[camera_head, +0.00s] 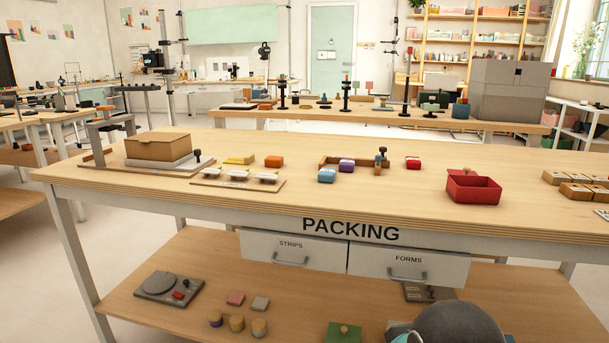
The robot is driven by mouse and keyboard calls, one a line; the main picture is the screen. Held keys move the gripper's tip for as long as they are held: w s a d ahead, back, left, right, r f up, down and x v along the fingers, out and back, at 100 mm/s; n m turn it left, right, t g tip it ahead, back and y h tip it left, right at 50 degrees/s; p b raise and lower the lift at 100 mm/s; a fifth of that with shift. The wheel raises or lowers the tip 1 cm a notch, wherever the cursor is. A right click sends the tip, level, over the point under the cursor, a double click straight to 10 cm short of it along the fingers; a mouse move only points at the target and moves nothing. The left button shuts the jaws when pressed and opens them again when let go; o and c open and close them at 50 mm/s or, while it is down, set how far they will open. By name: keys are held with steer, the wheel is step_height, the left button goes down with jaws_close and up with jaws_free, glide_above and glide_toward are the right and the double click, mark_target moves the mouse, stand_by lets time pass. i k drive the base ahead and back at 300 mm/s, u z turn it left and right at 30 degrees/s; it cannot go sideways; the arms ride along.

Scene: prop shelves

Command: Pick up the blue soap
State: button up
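A small blue block with a paler top, which looks like the blue soap (327,176), sits on the packing table (120,185) near the middle. It lies just in front of the left end of a low wooden bracket-shaped frame (357,160). A purple block (346,166) lies close to its right, by the frame. My gripper is not in view. No finger or arm part shows near the blue block.
An orange block (274,161) and a board with white-topped pieces (237,182) lie to the left, near a cardboard box (158,147). A red block (413,163) and red bin (474,188) stand to the right. The tabletop in front of the blue block is clear.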

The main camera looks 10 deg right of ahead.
mark_target(326, 174)
steer(key=u, duration=2)
steer(key=i, duration=1.05)
steer(key=z, duration=2.85)
